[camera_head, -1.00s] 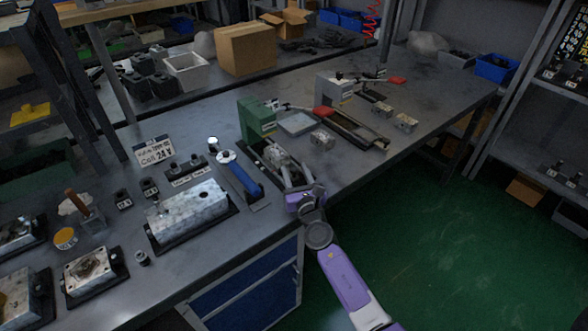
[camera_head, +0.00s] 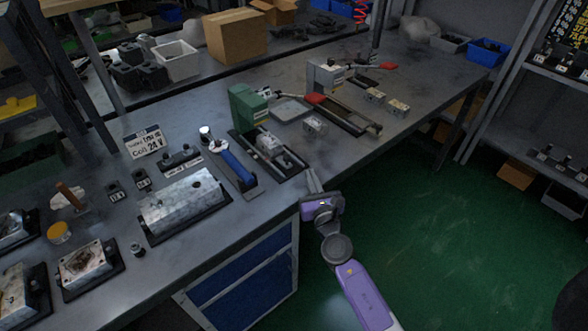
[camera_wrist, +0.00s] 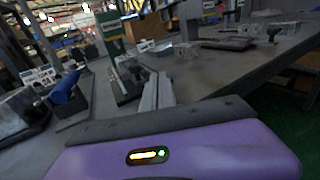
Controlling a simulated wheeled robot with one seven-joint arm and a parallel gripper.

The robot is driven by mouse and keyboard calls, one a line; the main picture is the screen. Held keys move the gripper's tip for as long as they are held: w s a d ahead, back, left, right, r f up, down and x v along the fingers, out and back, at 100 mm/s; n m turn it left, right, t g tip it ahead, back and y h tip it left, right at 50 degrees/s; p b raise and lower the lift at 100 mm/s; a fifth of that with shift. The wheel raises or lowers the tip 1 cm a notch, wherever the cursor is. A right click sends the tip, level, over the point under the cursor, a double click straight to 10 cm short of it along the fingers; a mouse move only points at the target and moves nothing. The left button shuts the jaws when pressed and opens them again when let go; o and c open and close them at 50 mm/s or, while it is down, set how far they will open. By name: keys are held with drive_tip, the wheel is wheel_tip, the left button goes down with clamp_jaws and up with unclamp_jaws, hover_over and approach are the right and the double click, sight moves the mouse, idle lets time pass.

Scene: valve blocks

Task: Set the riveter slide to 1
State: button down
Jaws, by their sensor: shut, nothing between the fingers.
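A green upright machine (camera_head: 247,106) stands mid-table with a dark rail base in front of it. A grey metal slide block (camera_head: 269,145) sits on that rail, near the machine. Behind it a grey upright machine (camera_head: 325,76) has a red-ended lever and a longer rail (camera_head: 352,118). Labels are too small to read, so I cannot tell which is the riveter. My gripper (camera_head: 312,180) is shut and empty at the table's front edge, just short of the green machine's rail and apart from the block. In the wrist view, its fingers (camera_wrist: 157,92) point toward the green machine (camera_wrist: 110,32).
A blue-handled tool (camera_head: 235,168) lies left of the rail. A large metal block (camera_head: 180,203) on a dark base is further left. A small metal block (camera_head: 315,126) sits between the two rails.

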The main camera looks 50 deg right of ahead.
drive_tip(key=s+r+y, duration=0.1)
drive_tip(key=s+r, duration=0.1)
drive_tip(key=s, duration=0.4)
drive_tip(key=n+t+y, duration=0.2)
drive_tip(key=n+y, duration=0.1)
drive_tip(key=y, duration=0.1)
approach(286, 158)
drive_tip(key=x, duration=0.6)
drive_tip(key=shift+d+f+p, duration=0.2)
drive_tip(key=shift+d+p, duration=0.1)
drive_tip(key=shift+p, duration=0.1)
drive_tip(key=x, duration=0.2)
drive_tip(key=p+x, duration=0.1)
drive_tip(key=x, duration=0.1)
drive_tip(key=shift+w+a+r, duration=0.2)
drive_tip(key=shift+a, duration=0.05)
drive_tip(key=shift+s, duration=0.1)
